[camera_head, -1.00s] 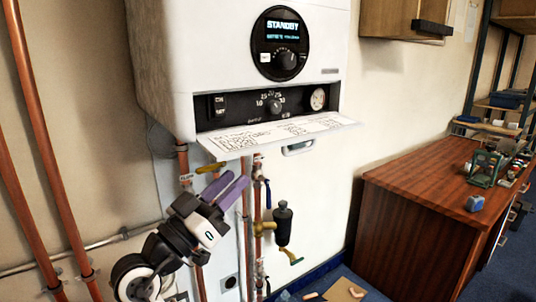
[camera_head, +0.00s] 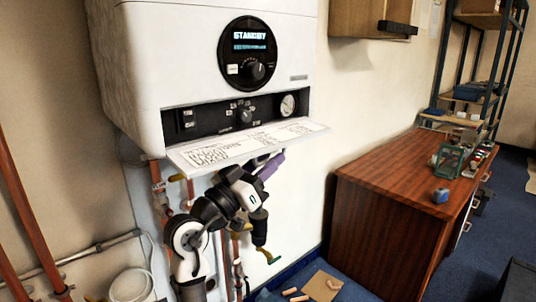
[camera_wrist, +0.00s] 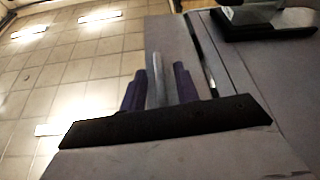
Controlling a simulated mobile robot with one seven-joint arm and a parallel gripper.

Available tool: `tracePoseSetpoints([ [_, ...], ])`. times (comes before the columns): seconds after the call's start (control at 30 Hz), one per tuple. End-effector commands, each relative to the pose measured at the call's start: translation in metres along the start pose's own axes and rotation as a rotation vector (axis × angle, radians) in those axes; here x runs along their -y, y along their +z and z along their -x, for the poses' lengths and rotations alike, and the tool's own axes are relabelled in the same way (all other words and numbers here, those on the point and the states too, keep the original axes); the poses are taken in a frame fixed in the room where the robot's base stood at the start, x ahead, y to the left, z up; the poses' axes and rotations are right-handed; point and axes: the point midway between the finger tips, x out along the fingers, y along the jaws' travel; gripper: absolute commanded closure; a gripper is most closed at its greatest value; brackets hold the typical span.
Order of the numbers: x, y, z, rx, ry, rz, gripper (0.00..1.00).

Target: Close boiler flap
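The boiler flap (camera_head: 247,143) is a white panel with printed text, swung down and sticking out below the control strip of the white boiler (camera_head: 205,60). My gripper (camera_head: 268,165) is under the flap's front right part, with purple fingers pointing up and right. In the wrist view, looking up, the two purple fingers (camera_wrist: 158,90) stand apart with a pale strip between them, possibly the flap handle. I cannot tell whether they touch it. The grey flap underside (camera_wrist: 180,60) lies behind and to the right of them. My gripper hides the handle in the head view.
Copper pipes (camera_head: 25,215) run up the wall at left. A valve (camera_head: 259,230) and more pipes hang below the boiler, close behind my arm. A wooden cabinet (camera_head: 385,215) stands at right, and a shelf rack (camera_head: 470,75) is beyond it.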

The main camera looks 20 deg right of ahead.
Motion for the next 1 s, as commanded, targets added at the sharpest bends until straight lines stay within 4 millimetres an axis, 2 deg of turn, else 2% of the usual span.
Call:
tracePoseSetpoints([
  [0.1, -0.0001, 0.0002, -0.006, 0.001, 0.001, 0.001, 0.69],
  [0.37, 0.0002, 0.0006, -0.0065, 0.0, 0.0, 0.001, 0.69],
  [0.6, 0.0002, 0.0004, -0.0062, 0.0, 0.0, 0.001, 0.99],
  [1.0, 0.001, -0.0002, -0.0067, 0.0, -0.002, 0.005, 1.0],
])
